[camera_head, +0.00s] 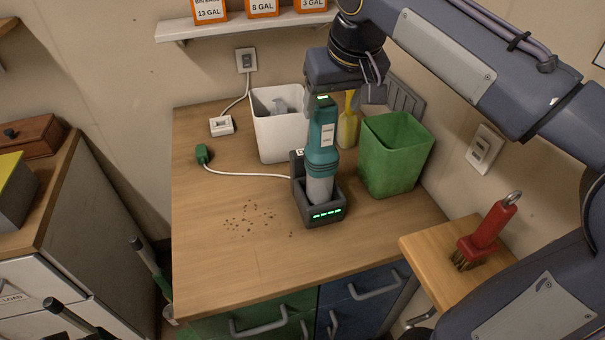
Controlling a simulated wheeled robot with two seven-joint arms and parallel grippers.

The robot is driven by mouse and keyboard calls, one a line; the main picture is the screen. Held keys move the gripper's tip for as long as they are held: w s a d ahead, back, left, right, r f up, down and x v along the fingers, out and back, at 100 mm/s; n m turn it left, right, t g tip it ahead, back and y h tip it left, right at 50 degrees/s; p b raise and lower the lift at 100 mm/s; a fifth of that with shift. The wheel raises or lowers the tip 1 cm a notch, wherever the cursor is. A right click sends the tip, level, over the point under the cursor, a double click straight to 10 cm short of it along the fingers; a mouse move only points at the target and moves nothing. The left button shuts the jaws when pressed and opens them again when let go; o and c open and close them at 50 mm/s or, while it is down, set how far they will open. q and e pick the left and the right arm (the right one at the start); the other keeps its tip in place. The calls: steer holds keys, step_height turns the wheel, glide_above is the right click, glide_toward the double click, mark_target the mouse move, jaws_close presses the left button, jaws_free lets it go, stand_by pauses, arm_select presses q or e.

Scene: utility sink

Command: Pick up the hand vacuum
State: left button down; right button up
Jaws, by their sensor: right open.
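The hand vacuum (321,158) is teal and grey and stands upright in a dark charging dock (324,216) with green lights, on the wooden counter. My right arm comes in from the upper right. My right gripper (342,97) is at the top of the vacuum, pointing down, and is open. Its fingers are partly hidden, and I cannot tell whether they touch the vacuum. My left gripper is not in view.
A white bin (278,140) stands behind the vacuum to the left, and a green bin (392,158) close on its right. A white cord runs left to a green plug (203,153). Crumbs (249,219) lie on the counter. A red brush (488,231) is on a side ledge.

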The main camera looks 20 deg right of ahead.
mark_target(323, 123)
steer(key=shift+w+a, duration=0.25)
steer(key=shift+w, duration=0.1)
steer(key=shift+w+f, duration=0.2)
steer(key=x, duration=0.7)
steer(key=shift+w+d+f+b, duration=0.1)
steer(key=shift+d+f+b, duration=0.05)
steer(key=shift+b, duration=0.15)
steer(key=c, duration=1.1)
